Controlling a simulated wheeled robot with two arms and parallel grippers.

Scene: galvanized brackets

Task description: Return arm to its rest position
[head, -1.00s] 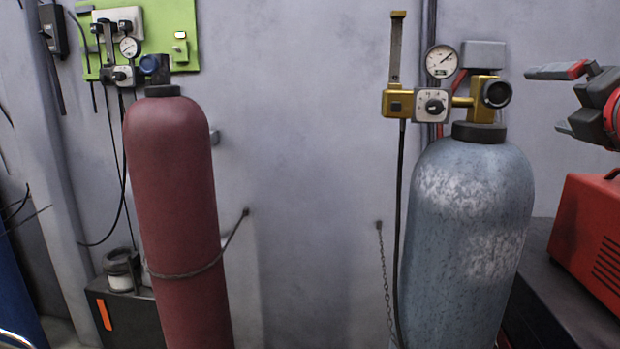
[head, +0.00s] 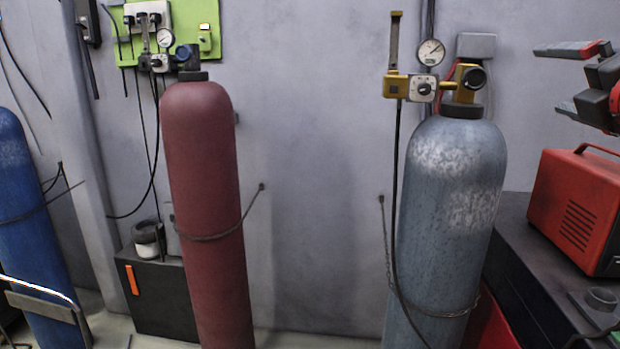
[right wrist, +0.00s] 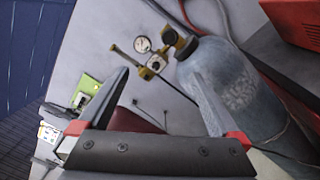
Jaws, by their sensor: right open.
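My right gripper (head: 546,78) is at the upper right edge of the head view, in front of the wall and above the red machine. Its two dark fingers with red parts are spread apart with nothing between them. In the right wrist view the same gripper (right wrist: 158,78) has its fingers wide apart, the grey-blue cylinder lying beyond the right finger. My left gripper is not in view. Most of my right arm is out of the head view.
A grey-blue cylinder (head: 445,220) with a brass regulator (head: 425,87) stands chained at the wall. A dark red cylinder (head: 208,210) stands left of it, and a blue cylinder (head: 28,230) at the far left. A red machine (head: 572,212) sits on a dark bench (head: 520,262).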

